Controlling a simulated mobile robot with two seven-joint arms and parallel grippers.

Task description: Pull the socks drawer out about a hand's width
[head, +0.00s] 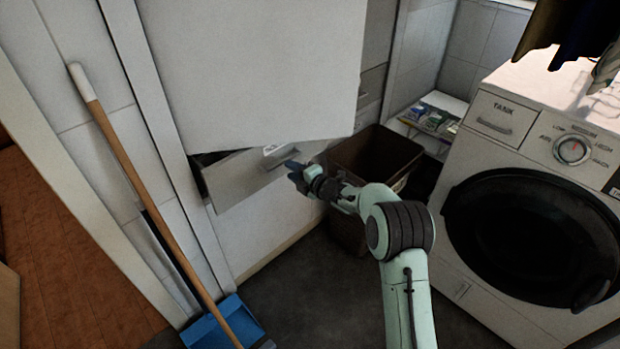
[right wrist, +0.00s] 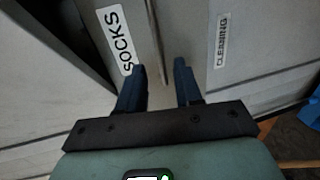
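The socks drawer (head: 235,180) is a pale grey drawer front low in the white cabinet, under a large white panel. A dark gap shows at its left end, so it stands slightly out. Its SOCKS label (right wrist: 118,38) is clear in the right wrist view. A thin bar-like strip, apparently the handle (right wrist: 156,40), runs beside the label. My right gripper (head: 297,172) is at the drawer front, by the handle. In the right wrist view its two blue fingers (right wrist: 160,75) are apart, with the strip's end seen between them; contact cannot be told. My left gripper is not in view.
The large white panel (head: 255,65) overhangs the drawer. A panel labelled CLEANING (right wrist: 222,40) lies beneath the drawer. A brown bin (head: 375,155) stands close to my right gripper. A washing machine (head: 540,190) is at right; a broom (head: 150,185) and blue dustpan (head: 225,325) are at left.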

